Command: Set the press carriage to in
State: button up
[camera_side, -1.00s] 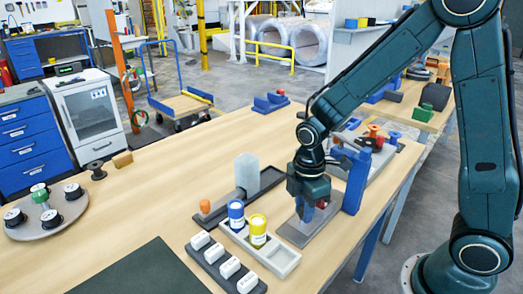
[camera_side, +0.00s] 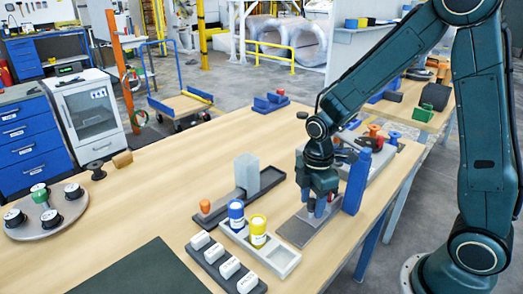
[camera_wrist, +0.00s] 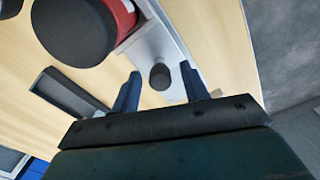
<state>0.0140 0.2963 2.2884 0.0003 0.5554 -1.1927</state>
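My gripper (camera_side: 318,209) points down over a grey base plate (camera_side: 296,232) in front of a blue upright (camera_side: 355,187) in the side view. I take this to be the press, but cannot tell for certain which part is its carriage. In the wrist view, the two blue fingers of my gripper (camera_wrist: 159,76) stand apart. A small dark round knob (camera_wrist: 160,78) shows between them on a grey surface, with gaps on both sides. A red cylinder with a wide dark top (camera_wrist: 75,30) is at upper left. Fingertip contact with the plate cannot be told.
Left of my gripper, a dark tray holds an upright grey block (camera_side: 247,174) and an orange knob (camera_side: 205,205). A pale rack (camera_side: 285,262) holds blue and yellow canisters; a dark rack (camera_side: 214,263) holds white blocks. The table's right edge is close; the left middle is clear.

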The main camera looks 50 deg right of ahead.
notch_tip(320, 180, up, 14)
dwell(1.0)
jog(key=shift+f+m, duration=0.1)
jog(key=shift+m, duration=0.2)
jog(key=m, duration=3.1)
jog(key=shift+f, duration=0.1)
notch_tip(320, 180, down, 14)
jog(key=shift+r, duration=0.15)
